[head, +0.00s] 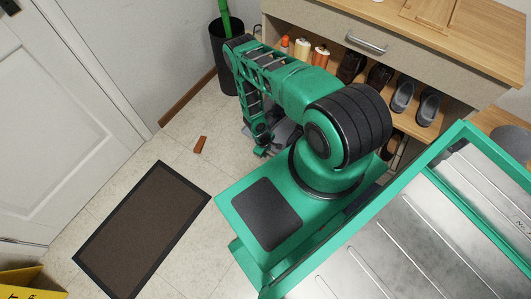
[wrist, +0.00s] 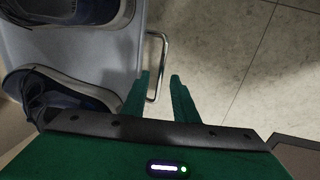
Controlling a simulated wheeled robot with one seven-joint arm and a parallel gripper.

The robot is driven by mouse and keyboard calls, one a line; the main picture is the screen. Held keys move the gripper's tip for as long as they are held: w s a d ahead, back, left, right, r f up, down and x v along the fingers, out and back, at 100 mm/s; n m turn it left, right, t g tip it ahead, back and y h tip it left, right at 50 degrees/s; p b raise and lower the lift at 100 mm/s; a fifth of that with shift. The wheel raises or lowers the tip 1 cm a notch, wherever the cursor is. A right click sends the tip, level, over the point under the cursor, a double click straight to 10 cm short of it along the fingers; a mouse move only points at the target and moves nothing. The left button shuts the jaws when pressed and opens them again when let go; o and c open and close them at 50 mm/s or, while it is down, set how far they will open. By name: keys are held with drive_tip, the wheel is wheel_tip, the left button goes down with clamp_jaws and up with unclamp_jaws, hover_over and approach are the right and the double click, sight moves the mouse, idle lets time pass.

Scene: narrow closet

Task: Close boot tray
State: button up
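The boot tray (wrist: 95,52) is a pale grey pull-out tray at the left of the wrist view, holding dark blue shoes (wrist: 68,90). A metal bar handle (wrist: 163,52) stands out from its right edge. My gripper (wrist: 160,76) is open, and the handle's lower part shows between its two fingers. Whether they touch the handle I cannot tell. In the head view my gripper (head: 262,142) is low near the floor, beside a grey piece of the tray (head: 287,131). My arm hides most of the tray there.
A wooden cabinet with a drawer (head: 340,30) and shoe shelf (head: 420,122) stands at the back right. A black bin (head: 228,55) stands by the wall. A dark mat (head: 142,230) and a small brown block (head: 200,145) lie on the floor. Tiles between are clear.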

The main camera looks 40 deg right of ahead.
drive_tip(key=shift+d+f, duration=0.1)
drive_tip(key=shift+f, duration=0.3)
drive_tip(key=shift+c, duration=0.2)
clamp_jaws()
